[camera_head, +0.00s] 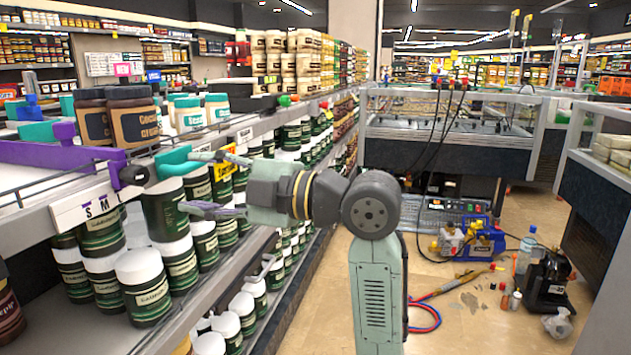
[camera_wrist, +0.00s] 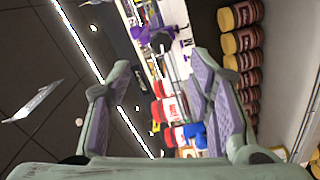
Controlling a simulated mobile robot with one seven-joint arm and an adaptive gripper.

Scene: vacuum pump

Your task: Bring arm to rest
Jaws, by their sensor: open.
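My gripper (camera_head: 188,182) is at the front of the left shelf, pointing left, with its two fingers spread apart. In the head view the fingers overlap dark green jars with white lids (camera_head: 165,210). A teal clip on the shelf edge (camera_head: 178,162) appears close to the upper finger; whether they touch I cannot tell. My arm (camera_head: 376,270) rises in the middle of the head view and bends left at the elbow towards the shelf.
Brown-labelled jars (camera_head: 133,117) stand on the upper shelf. A purple rail (camera_head: 60,155) and a size-label strip (camera_head: 90,207) are on the shelf edge. A blue and yellow pump (camera_head: 482,240) and a black machine (camera_head: 547,280) stand on the floor at right.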

